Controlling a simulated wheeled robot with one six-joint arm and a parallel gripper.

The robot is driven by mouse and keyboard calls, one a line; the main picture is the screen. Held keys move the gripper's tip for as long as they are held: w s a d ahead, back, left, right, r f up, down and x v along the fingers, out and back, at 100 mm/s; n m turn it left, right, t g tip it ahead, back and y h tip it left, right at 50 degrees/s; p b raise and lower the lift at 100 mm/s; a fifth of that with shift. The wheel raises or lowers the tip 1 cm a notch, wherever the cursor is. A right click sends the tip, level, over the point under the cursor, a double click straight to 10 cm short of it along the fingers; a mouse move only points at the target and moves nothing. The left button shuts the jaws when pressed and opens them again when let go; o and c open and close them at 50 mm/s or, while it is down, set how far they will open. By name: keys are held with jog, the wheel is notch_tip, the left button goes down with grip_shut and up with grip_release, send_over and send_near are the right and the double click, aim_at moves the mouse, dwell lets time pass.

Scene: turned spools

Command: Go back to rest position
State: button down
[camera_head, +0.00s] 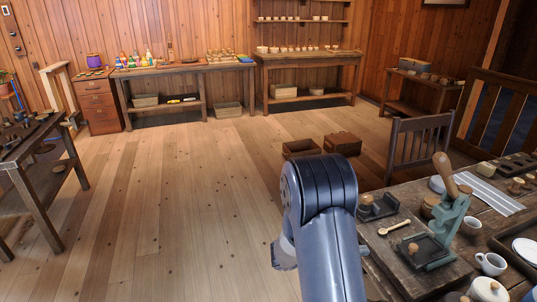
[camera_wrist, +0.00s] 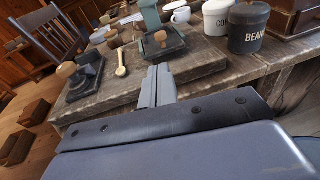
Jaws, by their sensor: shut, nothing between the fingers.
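My gripper (camera_wrist: 157,86) shows in the wrist view with its two fingers together and nothing between them. It points at the near edge of the wooden work table (camera_wrist: 110,97). In the head view my arm rises at the bottom middle, left of the same table (camera_head: 413,277), and the gripper itself is hidden. A green press with a wooden handle (camera_head: 450,215) stands on the table. A wooden spoon (camera_wrist: 121,62) and a tamper with a wooden knob (camera_wrist: 75,75) lie beyond the fingertips, apart from them.
White cups (camera_head: 490,263), a canister marked BEANS (camera_wrist: 249,28) and a white canister (camera_wrist: 221,17) crowd the table. A dark chair (camera_head: 419,145) and wooden boxes (camera_head: 342,143) stand behind it. The plank floor (camera_head: 170,200) at left is clear. A bench (camera_head: 40,160) stands far left.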

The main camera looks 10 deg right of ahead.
aim_at(410, 247)
jog(key=shift+d, duration=0.1)
jog(key=d, duration=0.4)
jog(key=d+f, duration=0.1)
jog(key=d, duration=0.4)
jog(key=s+d+f, duration=0.1)
jog(key=d, duration=0.3)
jog(key=shift+d+p, duration=0.35)
jog(key=shift+r, duration=0.2)
